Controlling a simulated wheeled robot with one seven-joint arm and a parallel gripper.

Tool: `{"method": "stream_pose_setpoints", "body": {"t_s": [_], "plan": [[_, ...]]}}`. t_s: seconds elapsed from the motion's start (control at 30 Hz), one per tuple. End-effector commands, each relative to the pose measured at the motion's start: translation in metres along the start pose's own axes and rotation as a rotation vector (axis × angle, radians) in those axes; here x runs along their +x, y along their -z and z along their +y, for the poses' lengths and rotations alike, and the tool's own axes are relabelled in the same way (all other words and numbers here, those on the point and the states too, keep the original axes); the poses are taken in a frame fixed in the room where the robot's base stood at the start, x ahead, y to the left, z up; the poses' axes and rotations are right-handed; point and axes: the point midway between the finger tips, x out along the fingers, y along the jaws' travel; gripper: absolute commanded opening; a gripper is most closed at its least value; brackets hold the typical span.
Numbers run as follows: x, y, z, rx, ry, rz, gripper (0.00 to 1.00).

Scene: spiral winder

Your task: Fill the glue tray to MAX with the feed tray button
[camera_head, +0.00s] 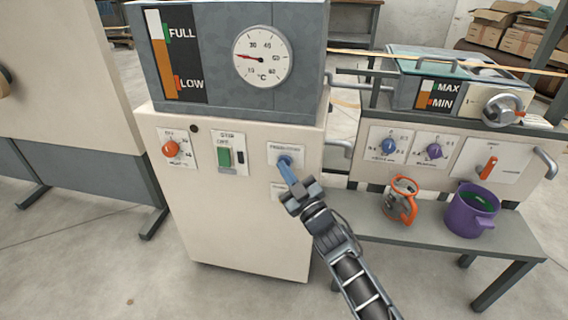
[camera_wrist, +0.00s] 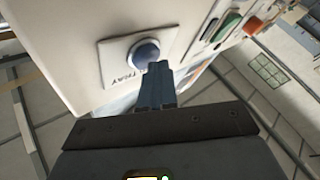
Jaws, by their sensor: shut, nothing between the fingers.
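The blue feed tray button (camera_head: 284,161) is on a white plate on the cream cabinet front; it also shows in the wrist view (camera_wrist: 146,53). My gripper (camera_head: 288,172) is shut and empty, its blue fingertips (camera_wrist: 158,70) at the button's lower edge. They look touching or very close; I cannot tell whether the button is pressed. The glue tray (camera_head: 403,94) is at the right, with a black MAX/MIN gauge (camera_head: 446,99) on its front. An orange column shows on the gauge; its exact level is too small to read.
The grey tank (camera_head: 222,90) above has a FULL/LOW gauge and a temperature dial (camera_head: 262,57). Left of the button are a green switch (camera_head: 224,158) and an orange knob (camera_head: 170,149).

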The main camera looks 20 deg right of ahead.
Motion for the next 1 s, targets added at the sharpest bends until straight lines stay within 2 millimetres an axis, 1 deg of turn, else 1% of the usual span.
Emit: {"method": "stream_pose_setpoints", "body": {"t_s": [0.67, 1.0], "plan": [[-0.001, 0.0, 0.0, 0.0, -0.001, -0.001, 0.0], [-0.011, 0.007, -0.007, 0.001, -0.001, -0.002, 0.0]]}}
